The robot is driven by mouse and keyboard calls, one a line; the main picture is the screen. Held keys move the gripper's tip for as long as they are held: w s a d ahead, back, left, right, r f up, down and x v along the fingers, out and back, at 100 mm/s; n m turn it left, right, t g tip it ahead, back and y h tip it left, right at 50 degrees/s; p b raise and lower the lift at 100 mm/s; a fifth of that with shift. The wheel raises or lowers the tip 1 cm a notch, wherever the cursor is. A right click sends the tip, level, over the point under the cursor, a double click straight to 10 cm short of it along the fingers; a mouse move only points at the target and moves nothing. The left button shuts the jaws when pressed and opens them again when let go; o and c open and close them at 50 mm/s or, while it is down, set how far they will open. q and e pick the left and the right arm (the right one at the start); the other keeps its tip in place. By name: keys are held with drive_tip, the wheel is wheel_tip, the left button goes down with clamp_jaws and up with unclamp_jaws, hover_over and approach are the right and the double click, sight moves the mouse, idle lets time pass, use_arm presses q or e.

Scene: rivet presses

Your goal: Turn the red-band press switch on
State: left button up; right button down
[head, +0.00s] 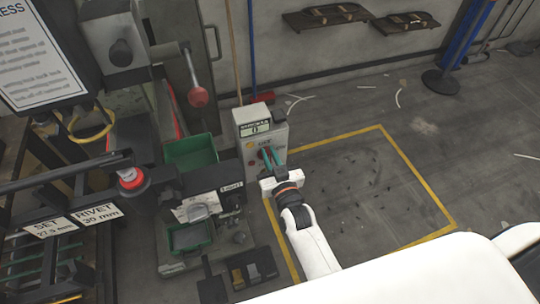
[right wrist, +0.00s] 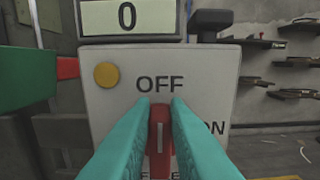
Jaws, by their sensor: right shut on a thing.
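The grey switch box (head: 246,121) stands in the middle of the head view, with a counter display reading 0 (right wrist: 127,15). In the right wrist view its panel (right wrist: 205,75) carries OFF at the top and ON at the right. A red switch handle (right wrist: 159,130) stands upright below OFF. My right gripper (head: 266,156) is at the panel, its teal fingers on both sides of the handle and shut on it. The fingers hide part of the panel's lettering. A press part with a red band (head: 131,180) is at the left. My left gripper is not in view.
A yellow button (right wrist: 107,75) sits left of the handle. Green bins (head: 191,151) and a lever with a red knob (head: 197,97) are left of the box. The yellow-outlined floor area (head: 365,180) at the right is clear of large objects.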

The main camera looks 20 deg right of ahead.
drive_tip(key=m+p, duration=0.1)
drive_tip(key=m, duration=0.1)
drive_tip(key=d+m, duration=0.1)
drive_tip(key=m, duration=0.1)
drive_tip(key=shift+p, duration=0.4)
drive_tip(key=shift+d+f+m+b, duration=0.25)
drive_tip(key=shift+f+m, duration=0.2)
drive_tip(key=shift+m, duration=1.9)
drive_tip(key=shift+d+f+m+b, duration=0.3)
drive_tip(key=shift+f+m, duration=0.1)
drive_tip(key=shift+m, duration=1.9)
drive_tip(key=shift+d+f+m+b, duration=0.25)
drive_tip(key=shift+f+m, duration=0.2)
drive_tip(key=shift+m, duration=1.9)
drive_tip(key=c, duration=1.4)
unclamp_jaws()
